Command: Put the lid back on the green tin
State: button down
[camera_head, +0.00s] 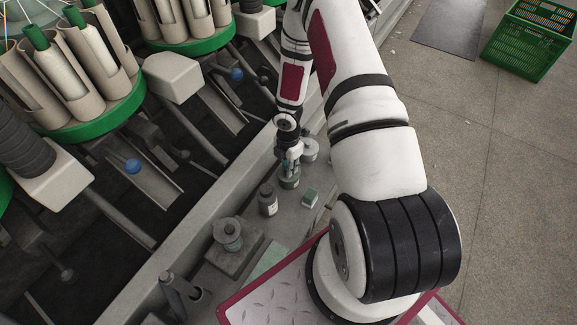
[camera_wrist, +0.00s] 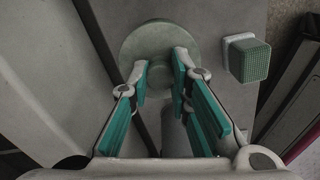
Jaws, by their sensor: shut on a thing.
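My gripper (camera_wrist: 162,72) has its teal-padded fingers closed around the knob of a round, pale green lid (camera_wrist: 135,45). In the wrist view the lid hides what is under it. In the head view my gripper (camera_head: 290,164) points down at a small green round thing (camera_head: 289,183) on the grey ledge, which looks like the green tin with the lid at its top. I cannot tell whether the lid touches the tin's rim or is just above it.
A small green-topped block (camera_head: 310,197) stands close by on the right; it also shows in the wrist view (camera_wrist: 247,60). A pale-topped container (camera_head: 308,149) is just behind. The winding machine (camera_head: 120,130) lies to the left.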

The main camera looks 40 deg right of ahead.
dwell(0.4)
jog(key=c, duration=1.4)
grip_release()
jog(key=shift+o, duration=0.5)
jog(key=o, duration=0.4)
jog(key=shift+r, duration=0.1)
jog(key=shift+r+p, duration=3.25)
jog(key=shift+r, duration=0.15)
